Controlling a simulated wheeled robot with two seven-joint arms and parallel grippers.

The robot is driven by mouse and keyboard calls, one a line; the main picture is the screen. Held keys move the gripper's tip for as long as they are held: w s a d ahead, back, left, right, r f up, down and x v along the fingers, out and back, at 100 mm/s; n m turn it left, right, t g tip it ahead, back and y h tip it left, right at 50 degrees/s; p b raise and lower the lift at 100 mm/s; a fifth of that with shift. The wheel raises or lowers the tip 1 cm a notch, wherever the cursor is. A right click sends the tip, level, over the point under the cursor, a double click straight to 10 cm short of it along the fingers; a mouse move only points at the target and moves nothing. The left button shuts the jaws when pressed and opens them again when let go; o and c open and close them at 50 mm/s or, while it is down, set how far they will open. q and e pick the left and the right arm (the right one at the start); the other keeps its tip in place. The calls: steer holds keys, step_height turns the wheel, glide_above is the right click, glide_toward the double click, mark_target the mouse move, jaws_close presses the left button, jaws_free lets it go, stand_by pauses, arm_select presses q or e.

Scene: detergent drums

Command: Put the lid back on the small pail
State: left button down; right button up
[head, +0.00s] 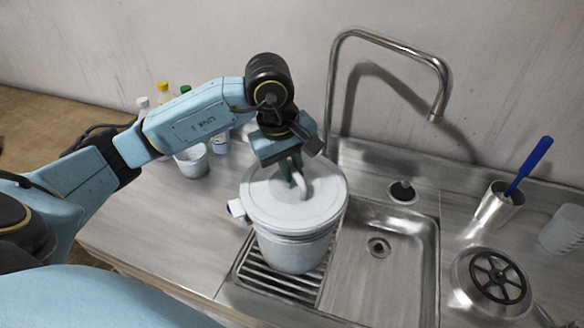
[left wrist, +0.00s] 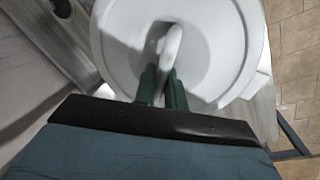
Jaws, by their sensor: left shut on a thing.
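The small white pail (head: 293,254) stands upright on the ribbed drainer beside the sink basin. The white lid (head: 316,212) is at the pail's top and covers its mouth; I cannot tell whether it is pressed down fully. My left gripper (head: 296,180) is above the lid, with its green fingers shut on the lid's raised handle. In the left wrist view the lid (left wrist: 215,50) fills the upper middle, and the fingers of my left gripper (left wrist: 163,88) close around the handle. My right gripper is not in view.
The sink basin (head: 385,268) lies right of the pail, under a tall curved faucet (head: 405,47). A white cup (head: 191,161) and several bottles stand behind my left arm. A metal holder with a blue-handled brush (head: 527,166) and a round handwheel (head: 497,277) are at the right.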

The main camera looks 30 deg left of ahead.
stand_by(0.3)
arm_select(q)
steer(key=c, duration=1.4)
jaws_free()
steer(key=shift+o, duration=0.4)
steer(key=o, duration=0.4)
steer(key=shift+r+p, duration=1.85)
steer(key=shift+r, duration=1.7)
